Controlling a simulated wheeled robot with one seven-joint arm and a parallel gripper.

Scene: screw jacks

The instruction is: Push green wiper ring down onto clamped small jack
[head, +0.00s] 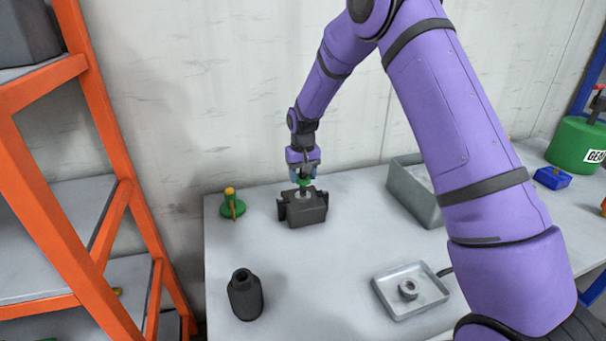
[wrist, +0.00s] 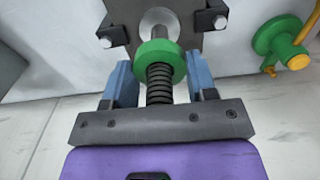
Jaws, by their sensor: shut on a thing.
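The green wiper ring (wrist: 158,60) is between the two blue-grey fingertips of my gripper (head: 304,178) in the wrist view. My gripper is shut on it. A dark threaded rod (wrist: 160,85) shows on the palm side of the ring. The small jack (head: 304,194) is held upright in a dark vise (head: 303,211). In the head view the green ring (head: 305,182) shows just above the jack, partly hidden by my fingers; its exact seating is unclear.
A green stand with a yellow-orange top (head: 232,206) is left of the vise. A black bottle-shaped part (head: 245,295) stands at front left. A grey tray with a small ring (head: 382,282) and a grey bin (head: 399,190) are right. The table middle is clear.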

